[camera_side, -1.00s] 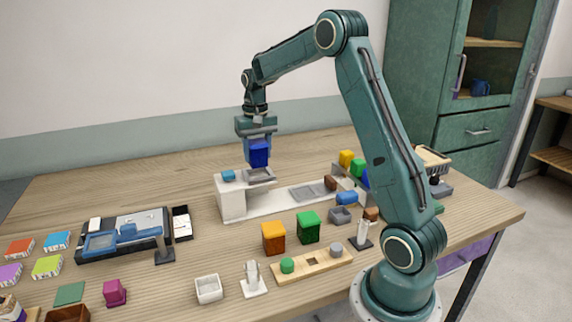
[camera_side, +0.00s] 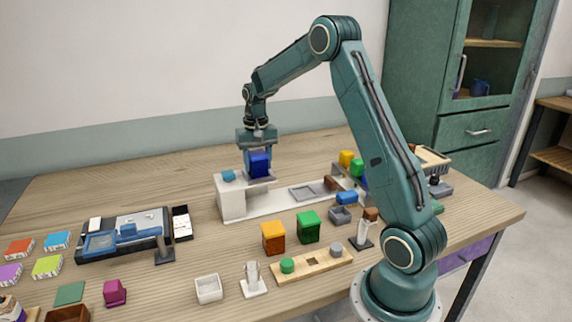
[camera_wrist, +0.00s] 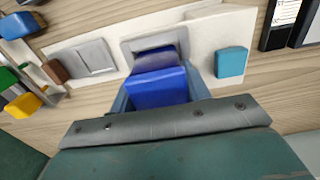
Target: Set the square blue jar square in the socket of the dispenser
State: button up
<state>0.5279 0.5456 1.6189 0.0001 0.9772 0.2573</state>
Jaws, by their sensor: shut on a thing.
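My gripper (camera_side: 258,156) is shut on the square blue jar (camera_side: 260,166). It holds the jar upright over the grey socket (camera_side: 263,181) at the raised left end of the white dispenser (camera_side: 232,203). In the wrist view the blue jar (camera_wrist: 160,82) sits between the fingers, and its far end overlaps the opening of the grey socket frame (camera_wrist: 134,42). Its lower edge is low at the socket in the side view. I cannot tell whether it touches the socket floor, which the jar hides.
A light-blue block (camera_side: 229,176) sits on the dispenser left of the socket, and a grey square plate (camera_side: 303,193) lies on its base. Orange (camera_side: 274,238) and green (camera_side: 308,226) jars stand in front. Yellow (camera_side: 346,158) and other blocks stand right. Bare table lies behind.

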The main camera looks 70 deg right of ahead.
jog(key=o, duration=1.2)
jog(key=shift+r, duration=0.1)
notch_tip(320, 180, up, 13)
jog(key=s+a+r+n+t, duration=0.1)
jog(key=s+a+r, duration=0.1)
jog(key=a, duration=0.2)
jog(key=s+a+r+n, duration=0.1)
jog(key=s+a+r, duration=0.1)
jog(key=a+r, duration=0.15)
jog(key=s+a+f+n+t, duration=0.1)
jog(key=s+a+n, duration=0.1)
jog(key=s+a, duration=0.3)
jog(key=s+a+f+n+t, duration=0.2)
jog(key=s+a, duration=0.4)
jog(key=s, duration=0.2)
jog(key=s+a+f+n+t, duration=0.1)
jog(key=s+a+f+n, duration=0.1)
jog(key=s+a, duration=0.4)
jog(key=shift+s+a+n+t, duration=0.1)
jog(key=shift+s+n+t, duration=0.2)
jog(key=shift+s+n, duration=0.35)
